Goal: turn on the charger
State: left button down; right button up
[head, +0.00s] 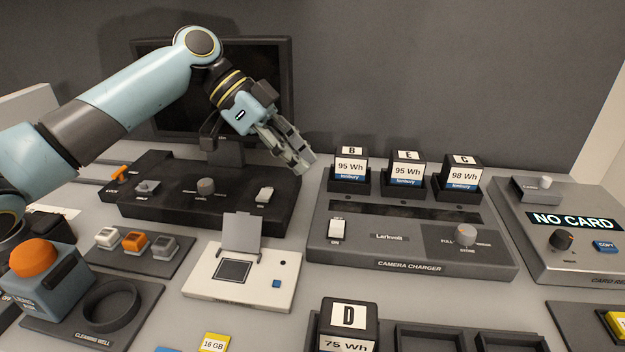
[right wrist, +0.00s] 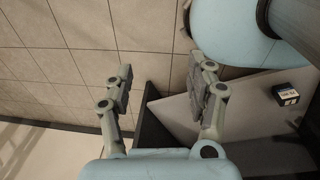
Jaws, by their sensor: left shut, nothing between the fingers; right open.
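The camera charger (head: 411,262) is a grey unit at the centre right in the head view. Batteries B (head: 350,167), E (head: 407,169) and C (head: 463,174) stand upright in its slots. A white rocker switch (head: 337,229) is at its left front, and a knob (head: 467,235) is at its right. The small display strip on it is dark. My left gripper (head: 303,164) is shut and empty, above and left of the charger, apart from the switch. My right gripper (right wrist: 164,90) shows only in the right wrist view, open and empty.
Battery D (head: 348,318) stands in a tray in front. A white device with a raised flap (head: 241,275) sits left of the charger. A black control panel (head: 205,200) lies behind it. A card reader (head: 570,239) showing NO CARD stands right. A dark monitor (head: 265,80) is behind my arm.

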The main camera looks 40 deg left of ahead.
pick_arm(q)
jog(key=p, duration=0.1)
send_over(332, 232)
jog(key=f, duration=0.5)
jog(key=shift+w+f, duration=0.3)
jog(key=shift+f, duration=0.1)
notch_tip(332, 232, down, 3)
jog(key=shift+s+r+p, duration=0.15)
jog(key=shift+r+p, duration=0.05)
jog(key=shift+p, duration=0.15)
jog(key=shift+s+f, duration=0.1)
jog(key=shift+f, duration=0.7)
pick_arm(e)
jog(key=shift+w+a+r, duration=0.2)
jog(key=shift+w+r, duration=0.05)
jog(key=shift+r, duration=0.25)
jog(key=shift+w+a+r, duration=0.2)
jog(key=shift+w+r, duration=0.05)
jog(key=shift+r, duration=0.2)
jog(key=shift+d, duration=0.15)
